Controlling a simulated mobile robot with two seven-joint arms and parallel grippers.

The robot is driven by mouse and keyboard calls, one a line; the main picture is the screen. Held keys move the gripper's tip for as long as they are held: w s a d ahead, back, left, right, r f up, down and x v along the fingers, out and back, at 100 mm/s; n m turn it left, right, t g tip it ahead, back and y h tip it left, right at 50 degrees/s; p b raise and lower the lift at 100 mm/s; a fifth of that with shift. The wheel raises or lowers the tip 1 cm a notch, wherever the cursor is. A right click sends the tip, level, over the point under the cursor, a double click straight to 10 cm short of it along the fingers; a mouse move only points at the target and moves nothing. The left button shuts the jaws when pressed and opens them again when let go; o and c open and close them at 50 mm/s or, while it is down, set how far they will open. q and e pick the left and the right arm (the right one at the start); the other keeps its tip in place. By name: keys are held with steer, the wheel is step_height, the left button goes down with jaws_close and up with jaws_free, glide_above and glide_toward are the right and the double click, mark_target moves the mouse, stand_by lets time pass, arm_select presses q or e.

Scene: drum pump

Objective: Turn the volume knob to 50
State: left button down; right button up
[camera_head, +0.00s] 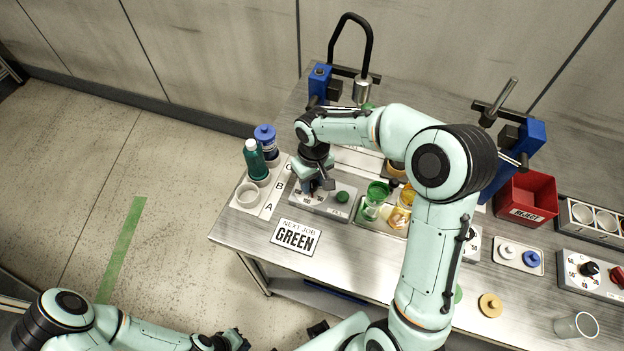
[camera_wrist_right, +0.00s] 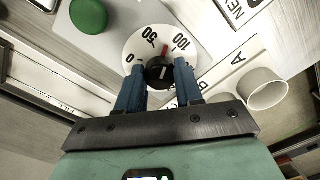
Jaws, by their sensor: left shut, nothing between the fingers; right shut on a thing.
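A red pointer mark shows between the 50 and the 100. My right gripper (camera_wrist_right: 160,82) has its blue fingers shut on the knob's sides. In the head view this gripper (camera_head: 318,184) comes down over the left part of the control box (camera_head: 334,206) and hides most of the dial. My left gripper (camera_head: 236,341) is shut and empty at the bottom, away from the bench.
A green button (camera_head: 342,197) sits beside the dial. A "NEXT JOB GREEN" sign (camera_head: 296,237) lies in front. Another control box with a knob (camera_head: 589,268) is at far right.

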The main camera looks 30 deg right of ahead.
mark_target(312, 182)
arm_select(q)
steer(key=shift+w+r+p, duration=0.4)
steer(key=shift+w+r, duration=0.15)
steer(key=shift+r, duration=0.05)
arm_select(e)
steer(key=n, duration=0.6)
steer(key=shift+w, duration=0.1)
steer(key=shift+n, duration=0.4)
steer(key=o, duration=1)
steer(key=shift+o, duration=0.2)
arm_select(q)
steer(key=shift+w+r+p, duration=0.6)
steer(key=shift+w+r, duration=0.2)
arm_select(e)
step_height(312, 182, up, 14)
steer(key=shift+d+f, duration=0.15)
steer(key=shift+f, duration=0.1)
arm_select(q)
steer(key=shift+s, duration=0.1)
arm_select(e)
steer(key=shift+f, duration=0.1)
